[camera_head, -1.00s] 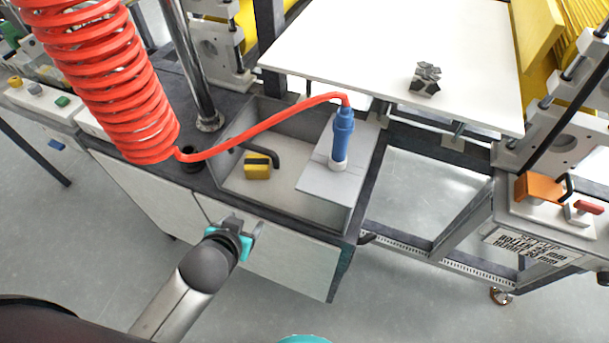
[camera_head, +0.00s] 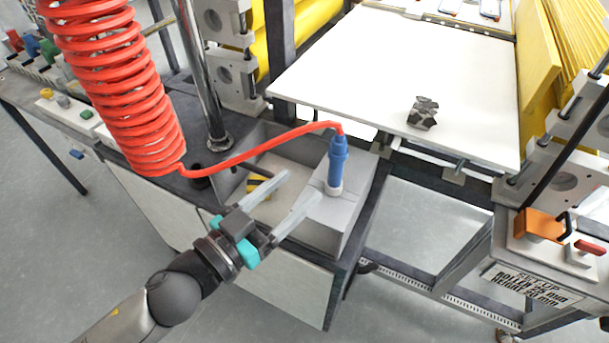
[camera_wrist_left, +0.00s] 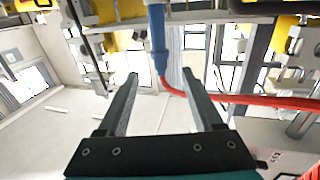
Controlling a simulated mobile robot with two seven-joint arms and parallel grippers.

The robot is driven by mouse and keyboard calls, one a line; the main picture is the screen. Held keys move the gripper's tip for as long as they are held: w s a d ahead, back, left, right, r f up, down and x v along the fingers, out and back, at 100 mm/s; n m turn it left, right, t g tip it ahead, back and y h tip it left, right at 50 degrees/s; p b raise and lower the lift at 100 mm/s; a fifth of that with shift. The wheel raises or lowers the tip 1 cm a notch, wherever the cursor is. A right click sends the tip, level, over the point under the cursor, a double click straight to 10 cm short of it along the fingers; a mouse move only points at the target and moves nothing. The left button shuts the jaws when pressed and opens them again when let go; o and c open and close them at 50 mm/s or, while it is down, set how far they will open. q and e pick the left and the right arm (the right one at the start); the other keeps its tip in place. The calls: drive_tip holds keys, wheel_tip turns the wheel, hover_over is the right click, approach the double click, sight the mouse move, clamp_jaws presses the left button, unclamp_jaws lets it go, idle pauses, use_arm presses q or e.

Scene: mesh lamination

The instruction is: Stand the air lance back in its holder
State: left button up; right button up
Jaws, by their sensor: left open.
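The air lance (camera_head: 338,163) is blue with a pale collar at its lower end and a red hose (camera_head: 255,153) at its top. It stands upright on a light grey block in the bench recess. My left gripper (camera_head: 300,184) is open and empty, its fingers reaching over the recess towards the lance, just left of it. In the left wrist view the lance (camera_wrist_left: 158,42) shows beyond and between the open fingertips (camera_wrist_left: 160,76), with the hose running right. I cannot tell for sure which part is the holder; a dark round cup (camera_head: 199,177) sits left on the bench.
The grey block (camera_head: 345,212) fills the right of the recess. A yellow-and-black item (camera_head: 258,185) lies there, partly hidden by my gripper. The red hose coil (camera_head: 120,90) hangs left, near a metal post (camera_head: 202,80). A white table (camera_head: 400,60) with a dark faceted piece (camera_head: 423,113) lies behind.

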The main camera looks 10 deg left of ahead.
sight(333, 156)
use_arm(q)
drive_tip(key=p+x, duration=0.2)
drive_tip(key=x, duration=1.1)
drive_tip(key=shift+w+d+r, duration=0.1)
drive_tip(key=shift+w, duration=0.1)
drive_tip(key=shift+x, duration=0.85)
drive_tip(key=shift+c, duration=0.3)
clamp_jaws()
wheel_tip(333, 156, up, 7)
drive_tip(key=p, duration=0.7)
drive_tip(key=shift+p, duration=0.35)
